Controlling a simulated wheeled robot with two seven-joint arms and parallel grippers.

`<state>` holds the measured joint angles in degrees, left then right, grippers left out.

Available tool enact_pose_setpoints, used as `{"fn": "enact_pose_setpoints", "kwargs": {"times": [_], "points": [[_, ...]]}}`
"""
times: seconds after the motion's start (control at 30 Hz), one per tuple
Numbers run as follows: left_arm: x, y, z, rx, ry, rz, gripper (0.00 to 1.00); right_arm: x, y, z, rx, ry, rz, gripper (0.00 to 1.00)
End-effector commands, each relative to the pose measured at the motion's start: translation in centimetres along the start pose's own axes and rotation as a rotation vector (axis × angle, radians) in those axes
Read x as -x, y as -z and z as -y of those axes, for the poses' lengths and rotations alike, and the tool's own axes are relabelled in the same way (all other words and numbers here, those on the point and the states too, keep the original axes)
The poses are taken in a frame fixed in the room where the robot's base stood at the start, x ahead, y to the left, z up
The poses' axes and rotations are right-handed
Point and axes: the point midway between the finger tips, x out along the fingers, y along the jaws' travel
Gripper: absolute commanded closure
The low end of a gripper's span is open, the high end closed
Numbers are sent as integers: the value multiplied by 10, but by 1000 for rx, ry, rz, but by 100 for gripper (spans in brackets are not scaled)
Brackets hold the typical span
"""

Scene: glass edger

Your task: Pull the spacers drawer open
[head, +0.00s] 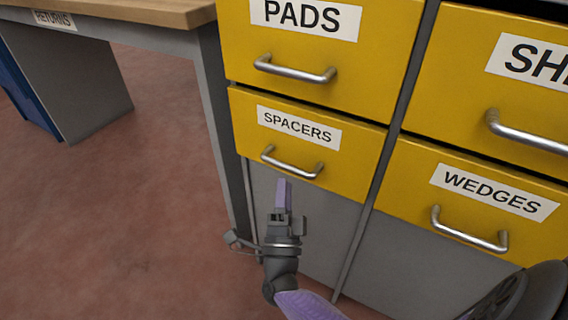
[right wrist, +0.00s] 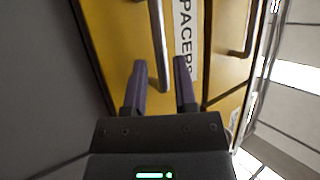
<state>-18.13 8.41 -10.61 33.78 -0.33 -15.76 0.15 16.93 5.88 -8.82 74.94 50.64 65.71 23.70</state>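The spacers drawer (head: 345,165) is a yellow front with a white SPACERS label (head: 299,127) and a silver bar handle (head: 292,165). It looks shut, level with the drawers around it. My right gripper (head: 284,183) is just below and in front of that handle. In the right wrist view its two purple fingers (right wrist: 160,85) are apart, with the silver handle (right wrist: 159,50) running in between them at their tips. I cannot tell whether they touch it. The drawer front also shows in the right wrist view (right wrist: 125,40). My left gripper is not in view.
The pads drawer (head: 370,50) is above and the wedges drawer (head: 400,185) is to the right, both with handles. A grey panel (head: 310,220) lies below. A wood-topped table (head: 130,12) stands at the left, with open reddish floor (head: 150,200) in front.

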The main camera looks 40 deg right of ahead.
Motion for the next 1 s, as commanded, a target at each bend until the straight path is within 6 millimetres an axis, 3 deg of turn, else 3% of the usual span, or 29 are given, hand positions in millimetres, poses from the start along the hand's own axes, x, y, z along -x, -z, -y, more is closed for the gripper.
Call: {"fn": "enact_pose_setpoints", "kwargs": {"times": [0.1,0.23,0.53,0.57,0.7,0.73,1.0], "points": [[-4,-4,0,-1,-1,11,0,-26,0,-1,0,2,-1,65],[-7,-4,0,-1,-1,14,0,-45,0,-1,1,1,0,65],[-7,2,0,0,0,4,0,-52,0,0,1,0,0,65],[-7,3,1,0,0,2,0,-52,0,0,1,0,0,67],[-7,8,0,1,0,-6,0,-52,0,0,1,0,0,97],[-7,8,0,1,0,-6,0,-52,0,0,1,0,0,100],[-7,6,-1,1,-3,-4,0,-52,0,0,1,0,0,100]]}}
